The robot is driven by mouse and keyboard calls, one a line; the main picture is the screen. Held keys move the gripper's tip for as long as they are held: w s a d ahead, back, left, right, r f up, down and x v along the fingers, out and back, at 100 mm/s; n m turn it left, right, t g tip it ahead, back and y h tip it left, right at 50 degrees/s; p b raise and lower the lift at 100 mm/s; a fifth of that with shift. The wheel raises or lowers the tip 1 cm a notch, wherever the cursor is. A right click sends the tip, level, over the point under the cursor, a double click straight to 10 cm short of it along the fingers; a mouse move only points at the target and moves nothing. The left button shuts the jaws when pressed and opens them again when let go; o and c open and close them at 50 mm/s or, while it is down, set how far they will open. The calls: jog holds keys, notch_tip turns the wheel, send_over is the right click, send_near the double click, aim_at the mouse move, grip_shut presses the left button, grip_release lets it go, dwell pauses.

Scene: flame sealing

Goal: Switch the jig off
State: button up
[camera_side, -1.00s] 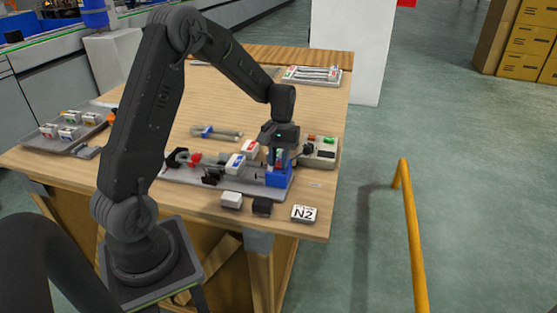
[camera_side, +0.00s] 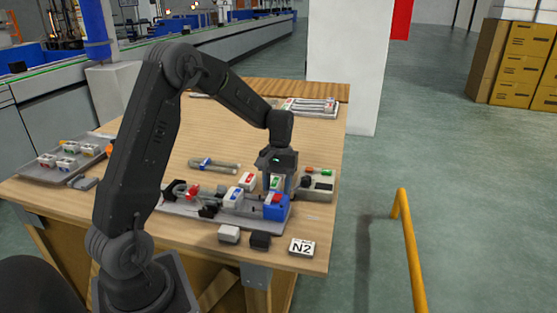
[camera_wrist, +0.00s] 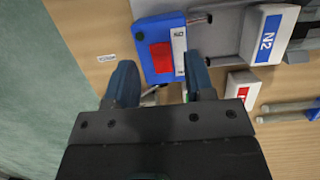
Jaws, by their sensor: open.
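The jig is a grey plate (camera_side: 190,208) with clamps along it and a blue block (camera_side: 281,213) at its right end. In the wrist view the blue block (camera_wrist: 176,19) carries a red patch (camera_wrist: 161,57) and a white label (camera_wrist: 179,50). My gripper (camera_side: 277,184) is open and points down at the back of the blue block. In the wrist view my gripper (camera_wrist: 160,65) has one finger on each side of the block's near edge. I cannot tell whether the fingers touch it. What lies between them is partly hidden.
A grey box (camera_side: 321,185) with red and green parts stands right of my gripper. A white N2 block (camera_wrist: 268,35) and a red-labelled white block (camera_wrist: 243,88) are close by. Small white (camera_side: 229,234) and black (camera_side: 260,240) blocks lie in front.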

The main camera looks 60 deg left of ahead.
aim_at(280, 194)
jog(key=v, duration=1.1)
jog(key=shift+r, duration=0.35)
jog(key=s+d+r+m+t+y, duration=0.1)
jog(key=s+d+r+m+t, duration=0.1)
jog(key=s+d+r, duration=0.3)
jog(key=s+d+r+m+t+y, duration=0.1)
jog(key=s+d+m, duration=0.15)
jog(key=d, duration=0.35)
jog(key=s+d+f+m+t, duration=0.2)
jog(key=s+d+m+t, duration=0.2)
jog(key=s+d, duration=0.4)
jog(key=s, duration=0.5)
jog(key=shift+t, duration=0.4)
